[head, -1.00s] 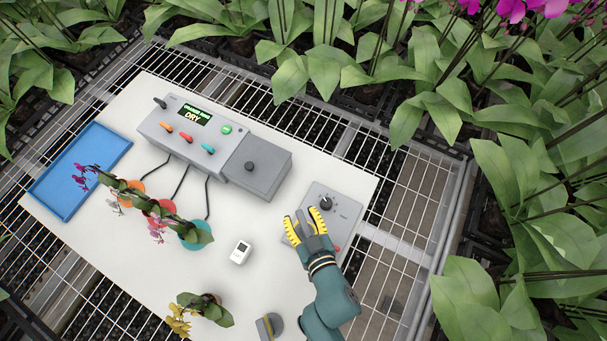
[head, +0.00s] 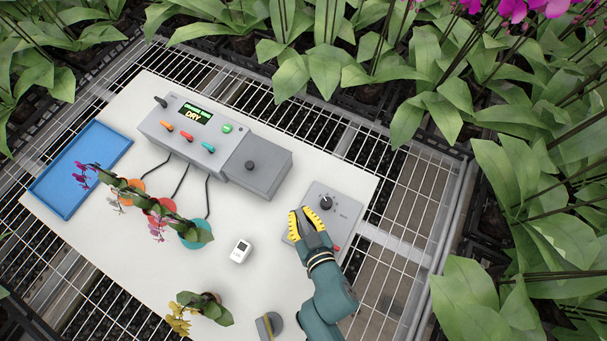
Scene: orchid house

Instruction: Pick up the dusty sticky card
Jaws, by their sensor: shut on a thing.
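I cannot pick out the dusty sticky card for certain in the head view. My gripper (head: 306,222) has yellow finger pads and is over the left part of a small grey dial box (head: 341,206) on the right of the white table. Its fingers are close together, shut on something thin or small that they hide. I cannot tell what it is. A small grey piece with a yellow strip (head: 264,328) lies at the table's front edge, left of my forearm, and is apart from the gripper.
A grey control box (head: 190,133) reading DRY stands at the back. A blue tray (head: 58,206) is at the left. Several potted orchids and a small white meter (head: 240,251) stand on the white tabletop (head: 165,275). Leafy plants (head: 540,200) crowd the right side.

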